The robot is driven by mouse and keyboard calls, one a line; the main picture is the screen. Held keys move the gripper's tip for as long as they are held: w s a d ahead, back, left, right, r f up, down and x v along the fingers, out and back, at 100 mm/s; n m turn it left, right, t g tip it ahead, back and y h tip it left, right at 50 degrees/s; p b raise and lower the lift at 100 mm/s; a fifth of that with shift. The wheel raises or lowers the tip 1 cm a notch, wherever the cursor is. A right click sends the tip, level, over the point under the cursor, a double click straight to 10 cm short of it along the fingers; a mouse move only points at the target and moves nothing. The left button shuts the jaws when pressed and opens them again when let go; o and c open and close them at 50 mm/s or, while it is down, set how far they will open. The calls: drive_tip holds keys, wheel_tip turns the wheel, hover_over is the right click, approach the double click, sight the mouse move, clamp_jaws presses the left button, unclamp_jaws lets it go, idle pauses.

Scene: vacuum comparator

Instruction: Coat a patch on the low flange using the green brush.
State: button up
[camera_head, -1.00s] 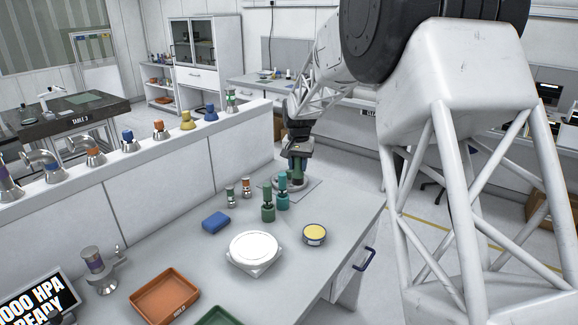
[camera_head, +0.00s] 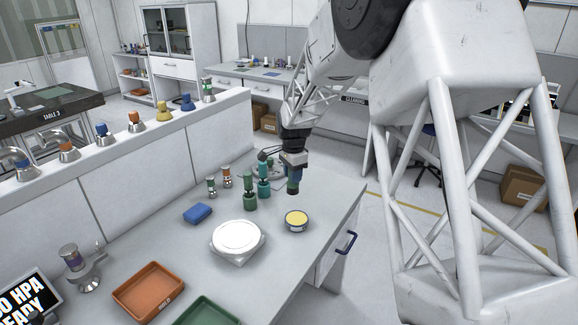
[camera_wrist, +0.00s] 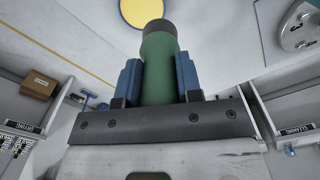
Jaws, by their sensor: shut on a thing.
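My gripper (camera_head: 293,172) is shut on the green brush (camera_wrist: 160,70), a green cylinder with a dark end that sits between the blue fingers in the wrist view. In the head view I hold it above the bench, pointing down, just behind the round tin with yellow contents (camera_head: 297,217). The tin's yellow top also shows beyond the brush's end in the wrist view (camera_wrist: 142,10); the brush looks apart from it. A metal disc with holes (camera_wrist: 302,27), apparently the low flange, lies at the upper right of the wrist view. In the head view it is partly hidden behind my gripper.
A green bottle-like piece (camera_head: 250,195) and a teal one (camera_head: 264,182) stand left of my gripper. A white round plate on a square base (camera_head: 238,238), a blue block (camera_head: 198,213), an orange tray (camera_head: 149,292) and a green tray (camera_head: 206,311) lie nearer. Bare bench lies between them.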

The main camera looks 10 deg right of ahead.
drive_tip(key=s+m, duration=0.1)
drive_tip(key=s+f+m, duration=0.1)
drive_tip(key=m, duration=0.1)
drive_tip(key=s+f+m, duration=0.1)
drive_tip(key=shift+d+f+m, duration=0.25)
drive_tip(key=shift+d+m, duration=0.1)
drive_tip(key=shift+m, duration=0.05)
drive_tip(key=shift+f, duration=0.15)
drive_tip(key=shift+f, duration=2.8)
drive_tip(key=shift+f, duration=0.7)
idle(1.1)
drive_tip(key=shift+r, duration=0.15)
wheel_tip(320, 180, up, 7)
idle(1.1)
idle(0.6)
